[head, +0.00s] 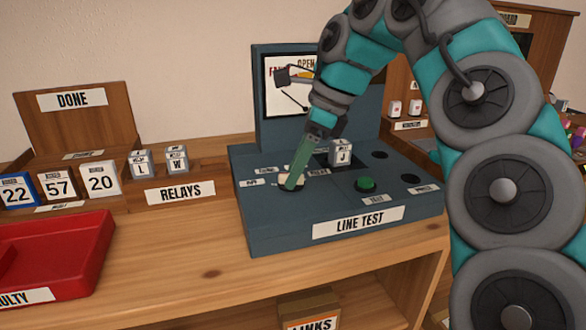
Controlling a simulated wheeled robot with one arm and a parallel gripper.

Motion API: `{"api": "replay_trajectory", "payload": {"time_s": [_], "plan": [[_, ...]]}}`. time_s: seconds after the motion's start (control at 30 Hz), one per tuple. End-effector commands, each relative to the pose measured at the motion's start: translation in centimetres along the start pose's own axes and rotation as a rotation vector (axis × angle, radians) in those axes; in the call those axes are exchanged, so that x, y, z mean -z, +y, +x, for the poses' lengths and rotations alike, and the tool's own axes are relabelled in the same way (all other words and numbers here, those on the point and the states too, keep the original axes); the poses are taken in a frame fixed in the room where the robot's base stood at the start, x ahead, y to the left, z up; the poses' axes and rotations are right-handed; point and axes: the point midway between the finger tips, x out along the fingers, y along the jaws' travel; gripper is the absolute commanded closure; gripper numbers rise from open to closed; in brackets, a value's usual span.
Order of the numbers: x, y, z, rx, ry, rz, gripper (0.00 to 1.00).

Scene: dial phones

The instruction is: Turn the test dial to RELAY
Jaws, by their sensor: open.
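The test dial (284,181) is a small cream knob on a dark base, on the left of the sloping top of the blue-grey LINE TEST box (270,225). Small labels stand around it; one at its left seems to read OFF, and the others are too small to read surely. My gripper (293,180) reaches down to the dial with its greenish fingers open, overlapping the knob in the picture. The fingers hide part of the knob and its pointer, so its setting and any contact cannot be told.
A grey relay block marked J (341,152) stands on the box behind a green TEST button (366,184). A meter panel (288,85) rises behind. Relay blocks L (140,164) and W (177,160) stand at left. A red tray (85,245) lies front left.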

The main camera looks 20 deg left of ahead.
Motion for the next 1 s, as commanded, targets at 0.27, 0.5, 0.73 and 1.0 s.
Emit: {"api": "replay_trajectory", "payload": {"time_s": [0.27, 0.5, 0.73, 1.0], "plan": [[-0.01, 0.03, -0.02, 0.000, 0.000, 0.000, 0.70], [-0.02, 0.03, -0.02, 0.000, 0.000, 0.000, 0.97], [-0.02, 0.03, -0.02, 0.000, 0.000, 0.001, 1.00], [-0.02, 0.04, 0.00, 0.003, 0.000, 0.005, 1.00]]}}
